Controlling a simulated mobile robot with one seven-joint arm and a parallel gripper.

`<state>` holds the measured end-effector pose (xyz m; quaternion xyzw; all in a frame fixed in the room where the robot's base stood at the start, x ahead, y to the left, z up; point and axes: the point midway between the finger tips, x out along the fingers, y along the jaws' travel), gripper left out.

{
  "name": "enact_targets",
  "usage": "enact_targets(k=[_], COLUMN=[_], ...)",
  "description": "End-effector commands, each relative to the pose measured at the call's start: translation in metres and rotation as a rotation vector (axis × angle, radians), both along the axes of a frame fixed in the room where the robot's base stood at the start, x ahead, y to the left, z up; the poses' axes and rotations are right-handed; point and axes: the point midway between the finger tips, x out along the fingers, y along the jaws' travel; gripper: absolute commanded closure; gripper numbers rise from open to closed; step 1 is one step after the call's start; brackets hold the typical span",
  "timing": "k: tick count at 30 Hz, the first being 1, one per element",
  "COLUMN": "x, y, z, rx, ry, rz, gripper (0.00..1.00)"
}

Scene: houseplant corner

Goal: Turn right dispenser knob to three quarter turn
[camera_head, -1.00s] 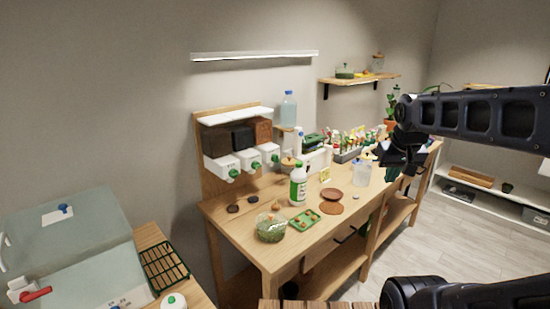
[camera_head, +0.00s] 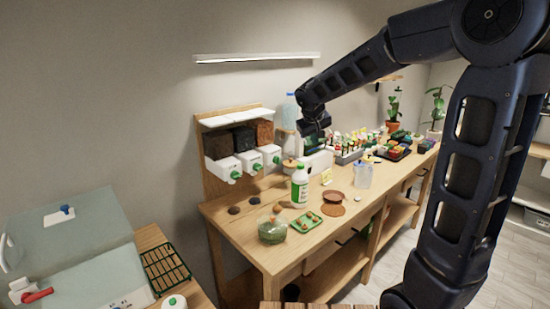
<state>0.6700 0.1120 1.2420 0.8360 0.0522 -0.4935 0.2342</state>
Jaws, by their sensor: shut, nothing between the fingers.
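The dispenser stands on the wooden workbench (camera_head: 232,208) against the wall, with three white-fronted bins side by side. Each bin has a green knob: the left knob (camera_head: 235,174), the middle knob (camera_head: 257,166) and the right knob (camera_head: 276,159). The right bin holds reddish-brown material (camera_head: 264,132). The knobs are too small for me to read their angle. My gripper (camera_head: 314,131) is shut and empty. In the picture it is to the right of and above the right knob, apart from it, in front of the clear bottle (camera_head: 291,108).
A clear lidded bin (camera_head: 80,240) is at lower left.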

Motion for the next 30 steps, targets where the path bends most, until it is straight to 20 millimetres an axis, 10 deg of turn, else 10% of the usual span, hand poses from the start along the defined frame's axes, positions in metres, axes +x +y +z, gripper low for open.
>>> enact_targets(k=[15,30], x=[0.075,0.102], y=[0.171,0.186], z=[-0.061,-0.099], rx=[-0.062,-0.065], ry=[-0.07,-0.078], rz=[0.214,0.235], gripper=[1.0,1.0])
